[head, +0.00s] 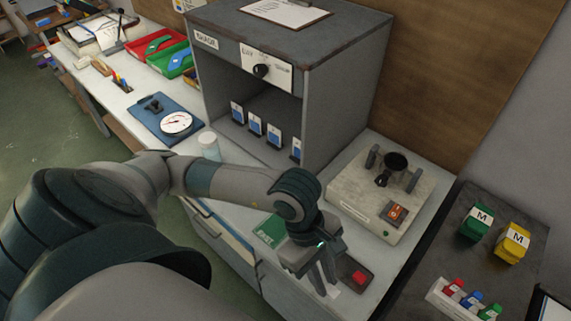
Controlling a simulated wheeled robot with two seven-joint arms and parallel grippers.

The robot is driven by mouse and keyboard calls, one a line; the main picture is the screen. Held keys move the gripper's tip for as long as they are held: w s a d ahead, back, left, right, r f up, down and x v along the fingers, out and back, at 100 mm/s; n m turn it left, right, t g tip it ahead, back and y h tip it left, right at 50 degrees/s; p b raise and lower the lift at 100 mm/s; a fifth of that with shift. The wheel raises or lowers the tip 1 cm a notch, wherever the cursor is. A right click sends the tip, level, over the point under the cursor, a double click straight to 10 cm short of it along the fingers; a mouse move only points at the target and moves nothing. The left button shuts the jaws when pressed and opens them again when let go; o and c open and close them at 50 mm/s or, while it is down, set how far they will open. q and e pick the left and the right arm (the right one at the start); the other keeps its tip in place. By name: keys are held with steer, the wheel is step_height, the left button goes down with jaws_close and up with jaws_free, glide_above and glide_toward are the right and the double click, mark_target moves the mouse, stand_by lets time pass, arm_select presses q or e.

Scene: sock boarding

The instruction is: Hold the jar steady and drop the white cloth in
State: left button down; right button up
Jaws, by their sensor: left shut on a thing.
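My left gripper (326,280) points down over the front part of the bench, at the lower middle of the head view. It is shut on a small white thing that looks like the white cloth (334,291), mostly hidden by the fingers. A pale, whitish cylinder (209,145) that may be the jar stands upright on the bench, left of the grey cabinet and well apart from the gripper. My right gripper is not in view.
A grey open-fronted cabinet (343,90) holds several blue-and-white cards. A beige device (375,190) with an orange switch stands right of it. A red-buttoned box (357,279) is close beside the gripper. A green card (270,231) lies left. Green and yellow blocks marked M stand far right.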

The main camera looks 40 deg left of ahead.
arm_select(q)
steer(key=w+a+f+m+g, duration=0.1)
steer(key=m, duration=0.1)
steer(key=w+a+f+m+g+y+b, duration=0.1)
steer(key=w+f+m, duration=0.1)
steer(key=m, duration=0.1)
steer(key=w+a+f+m+b, duration=0.1)
steer(key=f+m, duration=0.1)
steer(key=m, duration=0.1)
steer(key=shift+w+a+g, duration=0.3)
steer(key=shift+w+g, duration=0.05)
steer(key=shift+g, duration=0.05)
steer(key=w+a+m+y, duration=0.1)
steer(key=m, duration=0.1)
steer(key=w+a+f+m+y+b, duration=0.1)
steer(key=m, duration=0.2)
steer(key=w+a+m+g+y+b, duration=0.1)
steer(key=w+m, duration=0.1)
steer(key=shift+a+f, duration=0.25)
steer(key=shift+f, duration=0.05)
steer(key=shift+w+a+m+y, duration=0.3)
steer(key=shift+w+a+m, duration=0.15)
steer(key=shift+m, duration=0.65)
